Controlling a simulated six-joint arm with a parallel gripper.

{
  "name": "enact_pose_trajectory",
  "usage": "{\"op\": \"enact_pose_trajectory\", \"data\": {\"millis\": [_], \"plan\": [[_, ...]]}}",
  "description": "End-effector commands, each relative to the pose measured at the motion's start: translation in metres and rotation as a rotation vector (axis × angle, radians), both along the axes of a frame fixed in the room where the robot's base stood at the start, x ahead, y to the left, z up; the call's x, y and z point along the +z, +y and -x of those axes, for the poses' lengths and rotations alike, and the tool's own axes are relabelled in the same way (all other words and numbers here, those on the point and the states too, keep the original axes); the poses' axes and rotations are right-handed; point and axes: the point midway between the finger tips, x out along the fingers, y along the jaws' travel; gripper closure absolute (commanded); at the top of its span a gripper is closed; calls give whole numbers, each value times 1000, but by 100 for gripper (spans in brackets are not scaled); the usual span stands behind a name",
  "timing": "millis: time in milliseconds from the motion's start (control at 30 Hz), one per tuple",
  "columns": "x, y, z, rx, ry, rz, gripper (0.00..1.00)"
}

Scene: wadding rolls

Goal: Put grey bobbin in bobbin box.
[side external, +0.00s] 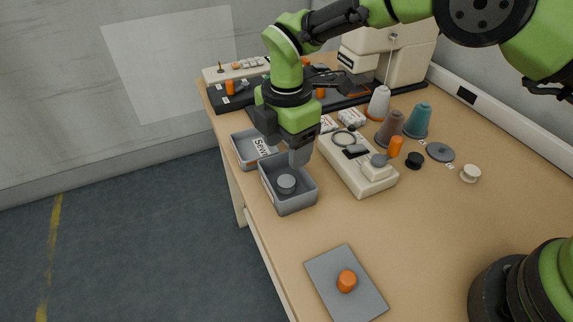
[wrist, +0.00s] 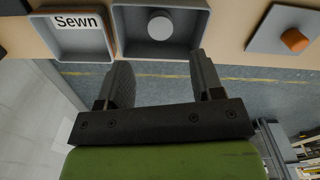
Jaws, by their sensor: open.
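A grey bobbin (side external: 286,184) sits inside a grey open box (side external: 299,206), on its floor. In the wrist view the round grey bobbin (wrist: 160,25) shows inside the box (wrist: 201,22), near its middle. I see no label on this box, so I cannot confirm its name. My gripper (side external: 297,157) is above the box's far side.
A second grey box (side external: 243,150) labelled "Sewn" stands beside it. A cream device (side external: 358,175) stands close on the right. Thread cones, a black bobbin (side external: 414,160) and a white bobbin (side external: 470,173) lie farther right.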

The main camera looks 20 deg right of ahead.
Motion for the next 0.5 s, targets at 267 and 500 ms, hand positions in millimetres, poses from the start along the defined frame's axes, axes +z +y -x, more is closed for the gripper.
{"op": "enact_pose_trajectory", "data": {"millis": [267,500], "plan": [[38,0,0,1,-1,1,39],[42,0,0,1,0,1,39]]}}
